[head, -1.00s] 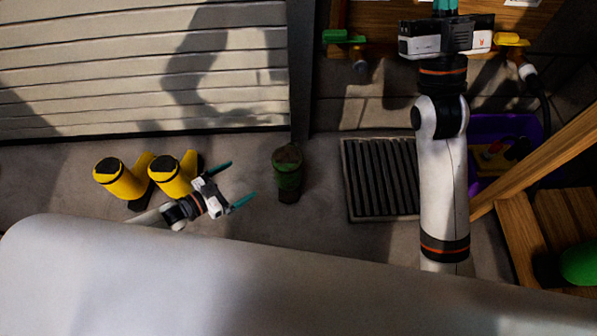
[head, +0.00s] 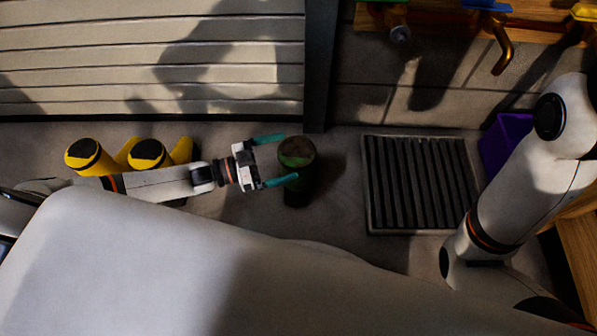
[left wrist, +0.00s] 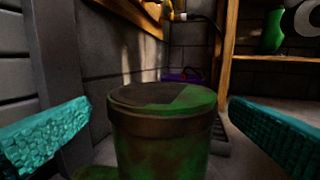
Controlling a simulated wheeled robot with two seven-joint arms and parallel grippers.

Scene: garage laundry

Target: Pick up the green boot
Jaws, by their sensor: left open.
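The green boot (head: 298,170) stands upright on the floor near the wall corner, with a dark brown top. In the left wrist view the boot (left wrist: 163,135) fills the middle, its top rim level with the fingers. My left gripper (head: 276,160) is open, with its teal fingers pointing right, one on each side of the boot's near edge. In the left wrist view there is a gap between each finger and the boot. My right arm (head: 520,170) shows at the right, but its gripper is outside the view.
Two yellow boots (head: 148,154) stand left of the green one, behind my left arm. A dark slatted grate (head: 418,185) lies to the right, with a purple bin (head: 505,143) beyond it. A wooden rail (head: 440,18) with taps runs along the wall. The garage door is behind.

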